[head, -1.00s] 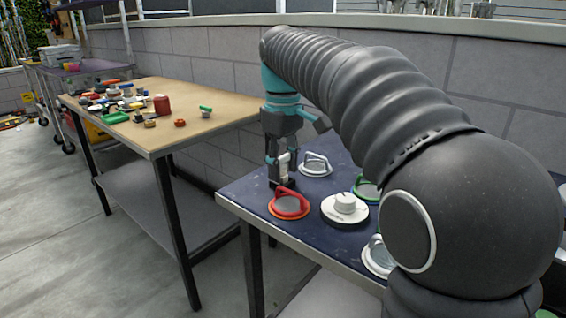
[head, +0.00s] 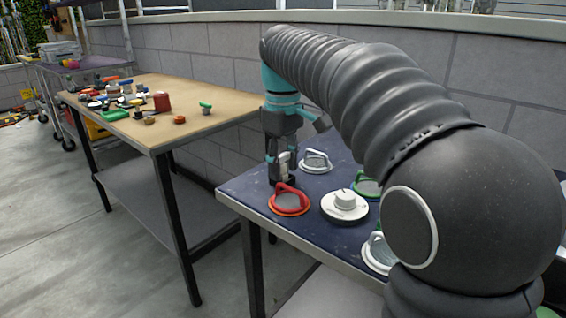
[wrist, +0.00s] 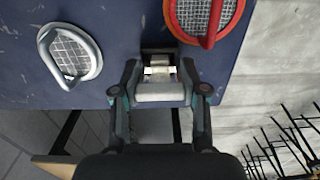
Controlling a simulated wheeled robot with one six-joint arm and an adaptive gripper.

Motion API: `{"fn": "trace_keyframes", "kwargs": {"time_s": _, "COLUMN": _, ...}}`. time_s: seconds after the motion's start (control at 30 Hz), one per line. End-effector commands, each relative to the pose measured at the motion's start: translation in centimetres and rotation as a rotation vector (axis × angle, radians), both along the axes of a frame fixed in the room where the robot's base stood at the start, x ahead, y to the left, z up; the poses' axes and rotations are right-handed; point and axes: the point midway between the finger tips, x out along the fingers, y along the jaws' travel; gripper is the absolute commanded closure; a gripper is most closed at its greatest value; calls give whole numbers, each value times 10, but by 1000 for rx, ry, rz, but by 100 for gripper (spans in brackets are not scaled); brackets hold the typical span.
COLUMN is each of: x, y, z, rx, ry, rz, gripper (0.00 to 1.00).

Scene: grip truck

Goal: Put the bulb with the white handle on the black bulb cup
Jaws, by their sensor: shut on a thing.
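My gripper (head: 284,165) is low over the left back part of the blue tabletop. It is shut on a pale white handle (wrist: 160,92), seen between the fingers in the wrist view and as a small white piece in the head view. A dark, square-edged piece (wrist: 158,52) lies just beyond the handle and looks like the black bulb cup, close to the tabletop. A metallic, light-coloured part shows between the handle and this dark piece. The fingers hide much of both, so I cannot tell whether the bulb is seated in the cup.
A red-handled round disc (head: 289,201) lies right beside the gripper, and a grey-handled one (head: 315,162) is on its other side. A white knobbed disc (head: 344,206) and green-rimmed disc (head: 368,187) are farther right. A wooden table (head: 220,106) with clutter stands left.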

Motion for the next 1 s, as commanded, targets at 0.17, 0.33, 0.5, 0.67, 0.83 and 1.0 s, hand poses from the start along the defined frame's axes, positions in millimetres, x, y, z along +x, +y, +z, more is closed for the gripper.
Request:
{"fn": "trace_keyframes", "kwargs": {"time_s": 0.17, "x": 0, "y": 0, "z": 0, "rx": 0, "ry": 0, "rz": 0, "gripper": 93}}
{"fn": "trace_keyframes", "kwargs": {"time_s": 0.33, "x": 0, "y": 0, "z": -1, "rx": 0, "ry": 0, "rz": 0, "gripper": 93}}
{"fn": "trace_keyframes", "kwargs": {"time_s": 0.5, "x": 0, "y": 0, "z": -3, "rx": 0, "ry": 0, "rz": 0, "gripper": 93}}
{"fn": "trace_keyframes", "kwargs": {"time_s": 0.67, "x": 0, "y": 0, "z": -4, "rx": 0, "ry": 0, "rz": 0, "gripper": 37}}
{"fn": "trace_keyframes", "kwargs": {"time_s": 0.83, "x": 0, "y": 0, "z": -4, "rx": 0, "ry": 0, "rz": 0, "gripper": 27}}
{"fn": "trace_keyframes", "kwargs": {"time_s": 1.0, "x": 0, "y": 0, "z": -4, "rx": 0, "ry": 0, "rz": 0, "gripper": 11}}
